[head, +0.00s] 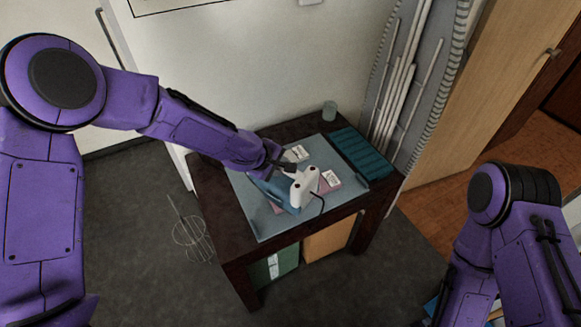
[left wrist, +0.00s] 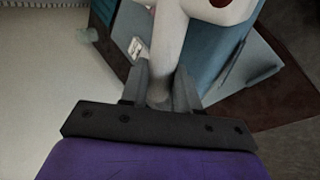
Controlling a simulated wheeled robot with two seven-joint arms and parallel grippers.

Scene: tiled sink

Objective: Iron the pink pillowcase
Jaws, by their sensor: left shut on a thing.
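A white and blue iron (head: 304,187) is over the light blue mat (head: 265,219) on the dark table. My left gripper (head: 284,168) is shut on the iron's white handle; the handle (left wrist: 170,45) also shows between the fingers (left wrist: 162,92) in the left wrist view. The pink pillowcase (head: 324,187) lies on the mat, mostly hidden by the iron and my gripper. Small white labels with print show beside the iron. I cannot tell whether the iron touches the cloth. My right gripper is not in view; only my right arm shows at the right.
A folded teal cloth (head: 361,155) lies at the table's right end, with a glass (head: 329,110) at the back corner. A dark cord hangs from the iron. A green box (head: 275,264) and a brown box (head: 328,240) stand under the table. A wire basket (head: 190,236) is on the floor.

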